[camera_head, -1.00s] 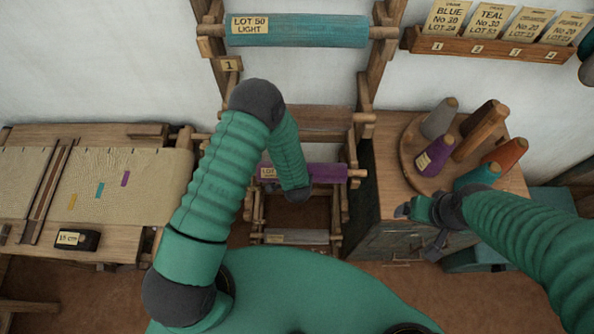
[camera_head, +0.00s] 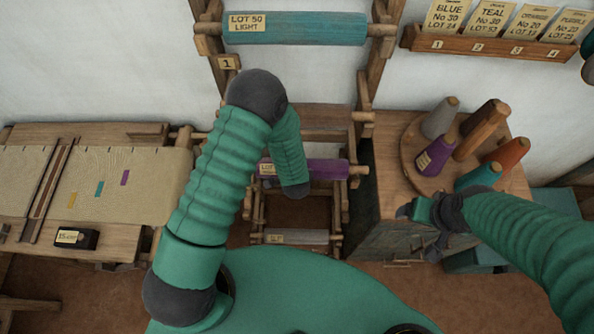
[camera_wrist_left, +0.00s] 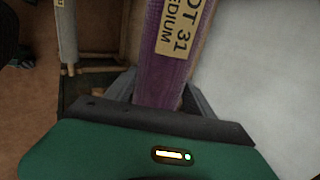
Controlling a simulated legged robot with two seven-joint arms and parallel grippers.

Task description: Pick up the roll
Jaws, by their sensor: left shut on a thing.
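The purple roll (camera_head: 326,169) with a cream label lies level across the wooden rack, below the teal roll. In the left wrist view the purple roll (camera_wrist_left: 170,78) runs up from between my left gripper's fingers, and its label reads "LOT 31 MEDIUM". My left gripper (camera_wrist_left: 165,100) is shut on this roll, with a grey finger showing beside it. In the head view my left forearm covers part of the roll and hides the grip. My right gripper (camera_head: 420,222) is in front of the wooden cabinet, away from the roll; its finger gap is unclear.
The teal roll (camera_head: 295,28), labelled "LOT 50 LIGHT", sits higher on the rack (camera_head: 375,60). A grey roll (camera_head: 294,237) is lower. Several yarn cones stand on a round board (camera_head: 411,150) at right. The loom (camera_head: 140,200) with cloth is at left.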

